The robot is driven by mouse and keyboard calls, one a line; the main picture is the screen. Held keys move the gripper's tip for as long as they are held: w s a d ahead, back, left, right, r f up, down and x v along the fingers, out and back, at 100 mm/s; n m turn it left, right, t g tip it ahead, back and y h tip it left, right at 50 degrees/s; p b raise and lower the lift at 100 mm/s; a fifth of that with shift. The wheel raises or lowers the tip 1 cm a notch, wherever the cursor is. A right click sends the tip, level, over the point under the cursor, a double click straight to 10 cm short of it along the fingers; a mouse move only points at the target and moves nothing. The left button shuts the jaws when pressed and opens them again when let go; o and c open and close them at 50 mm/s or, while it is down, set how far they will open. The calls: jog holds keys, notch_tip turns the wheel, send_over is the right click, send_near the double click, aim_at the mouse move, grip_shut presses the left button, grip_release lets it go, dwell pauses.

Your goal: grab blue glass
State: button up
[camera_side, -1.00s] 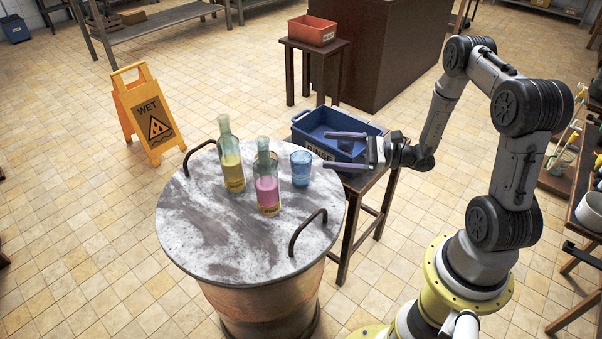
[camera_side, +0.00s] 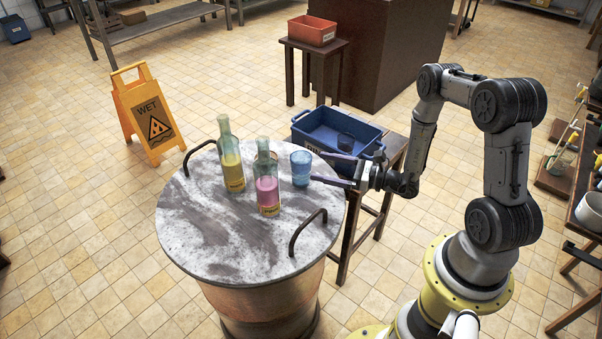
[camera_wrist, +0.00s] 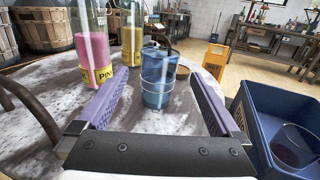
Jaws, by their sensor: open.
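The blue glass (camera_side: 301,168) stands upright on the round marbled table top (camera_side: 235,240), near its right edge. In the wrist view the blue glass (camera_wrist: 157,80) stands ahead, roughly centred between the fingers. My gripper (camera_side: 326,168) is open and empty, its fingers low at the table's right edge and pointing toward the glass. In the wrist view my gripper (camera_wrist: 155,105) shows both purple fingers spread, one on each side of the near space. The fingertips seem close to the glass; I cannot tell whether they reach beside it.
A bottle with pink contents (camera_side: 267,185) and a bottle with yellow contents (camera_side: 231,165) stand left of the glass. A dark handle (camera_side: 307,230) rises at the table's front right. A blue bin (camera_side: 318,143) holding a dark glass (camera_side: 346,142) is behind the gripper. A brownish round thing (camera_wrist: 182,73) shows behind the glass.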

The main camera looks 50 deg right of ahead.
aim_at(311, 160)
jog(key=shift+r+x, duration=0.15)
jog(key=shift+x, duration=1.25)
jog(key=shift+r+x, duration=0.15)
jog(key=shift+x, duration=1.25)
jog(key=shift+s, duration=0.1)
jog(key=c, duration=1.5)
jog(key=shift+r, duration=0.5)
jog(key=s+a+r, duration=0.2)
jog(key=s+r, duration=1)
jog(key=s, duration=0.2)
